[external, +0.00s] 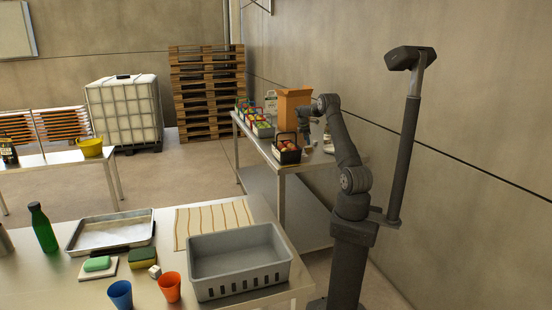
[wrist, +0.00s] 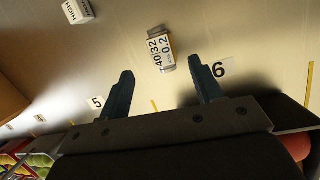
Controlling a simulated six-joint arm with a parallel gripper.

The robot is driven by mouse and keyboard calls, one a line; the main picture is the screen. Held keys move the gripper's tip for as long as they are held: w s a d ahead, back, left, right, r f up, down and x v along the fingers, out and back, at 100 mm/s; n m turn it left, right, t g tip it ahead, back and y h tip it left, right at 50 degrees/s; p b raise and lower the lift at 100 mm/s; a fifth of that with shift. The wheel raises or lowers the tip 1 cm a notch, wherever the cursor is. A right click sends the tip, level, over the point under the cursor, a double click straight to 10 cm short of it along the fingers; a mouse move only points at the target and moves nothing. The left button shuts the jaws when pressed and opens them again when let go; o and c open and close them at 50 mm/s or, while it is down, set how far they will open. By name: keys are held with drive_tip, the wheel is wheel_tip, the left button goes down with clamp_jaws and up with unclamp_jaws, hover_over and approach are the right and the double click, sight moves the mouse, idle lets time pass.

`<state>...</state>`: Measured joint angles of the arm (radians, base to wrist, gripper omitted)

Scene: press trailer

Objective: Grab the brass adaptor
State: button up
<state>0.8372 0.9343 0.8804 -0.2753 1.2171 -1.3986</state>
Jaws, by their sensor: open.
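I cannot make out a brass adaptor for certain in either view. In the wrist view, a small block (wrist: 160,49) with a white and blue label reading digits lies on the metal bench top (wrist: 235,25), just beyond my fingertips and roughly between them. Whether it is the adaptor I cannot tell. My gripper (wrist: 161,67) is open and nothing shows between its fingers. In the external view my gripper (external: 307,139) is above the far bench beside a dark basket, too small for detail.
A dark basket (external: 288,155) of round fruit stands by the arm. A cardboard box (external: 292,104) and bright-coloured goods (external: 256,118) are farther back. In the wrist view a white block (wrist: 78,10) lies at upper left; marks 5 and 6 are on the bench. Bare bench surrounds the labelled block.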

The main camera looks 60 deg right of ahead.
sight(309, 147)
drive_tip(key=x, duration=0.5)
drive_tip(key=shift+s+f, duration=0.1)
drive_tip(key=shift+s, duration=0.15)
drive_tip(key=c, duration=1.2)
